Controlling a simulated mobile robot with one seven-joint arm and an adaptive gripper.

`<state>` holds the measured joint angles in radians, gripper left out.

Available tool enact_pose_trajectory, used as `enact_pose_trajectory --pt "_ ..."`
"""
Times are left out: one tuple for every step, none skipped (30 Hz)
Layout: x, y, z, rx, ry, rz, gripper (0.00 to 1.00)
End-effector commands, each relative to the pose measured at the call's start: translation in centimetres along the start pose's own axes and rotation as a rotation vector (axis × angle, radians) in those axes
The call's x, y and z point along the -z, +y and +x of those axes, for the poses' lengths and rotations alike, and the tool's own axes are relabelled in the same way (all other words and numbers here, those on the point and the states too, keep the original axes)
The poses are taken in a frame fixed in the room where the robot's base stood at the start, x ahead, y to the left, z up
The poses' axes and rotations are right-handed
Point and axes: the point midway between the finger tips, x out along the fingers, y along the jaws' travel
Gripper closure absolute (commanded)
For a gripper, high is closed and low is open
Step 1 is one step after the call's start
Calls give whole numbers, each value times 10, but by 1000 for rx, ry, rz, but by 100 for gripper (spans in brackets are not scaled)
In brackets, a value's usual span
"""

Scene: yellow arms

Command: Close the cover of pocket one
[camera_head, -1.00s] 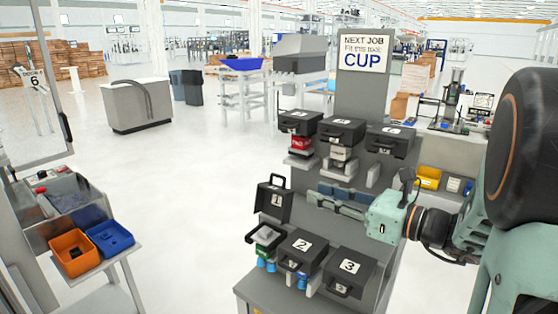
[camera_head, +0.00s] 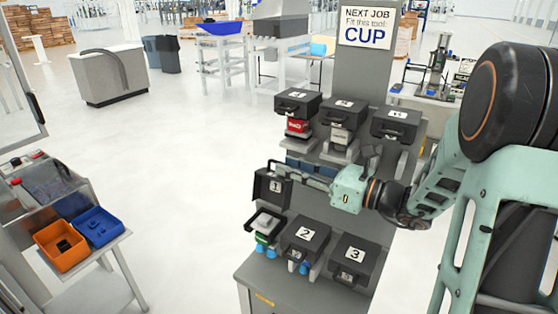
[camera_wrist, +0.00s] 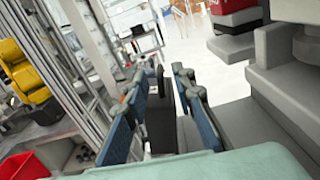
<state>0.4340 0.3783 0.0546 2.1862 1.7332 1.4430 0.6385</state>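The cover of pocket one (camera_head: 272,188) is a black lid marked 1. It stands open and upright at the back of pocket one (camera_head: 265,222), whose light-rimmed opening shows below it. My gripper (camera_head: 284,174) reaches in from the right, with its fingers at the cover's upper part. In the wrist view the two blue-grey fingers are spread apart, and a dark upright plate (camera_wrist: 160,122), seemingly this cover edge-on, shows between them. I cannot tell whether a finger touches it.
Closed black boxes marked 2 (camera_head: 305,238) and 3 (camera_head: 352,260) stand right of pocket one. More black boxes (camera_head: 343,110) line the upper shelf. A cart with orange (camera_head: 61,246) and blue (camera_head: 98,228) bins stands left across open floor.

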Motion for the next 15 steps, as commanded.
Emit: enact_pose_trajectory --pt "-1 1 10 -3 0 1 76" --pt "-1 1 14 -3 0 1 76" --pt "-1 0 19 -2 0 0 76" --pt "-1 0 22 -1 0 -1 76" --pt "-1 0 26 -1 0 -1 76" --pt "-1 0 29 -1 0 -1 76" --pt "-1 0 31 -1 0 -1 76" --pt "0 0 32 -1 0 0 76" --pt "0 0 34 0 0 0 76" --pt "0 0 35 0 0 0 76" --pt "0 0 35 1 0 0 76" --pt "0 0 36 1 0 0 76" --pt "0 0 36 1 0 0 76" --pt "0 0 36 1 0 -1 76" --pt "0 0 36 1 0 -1 76"
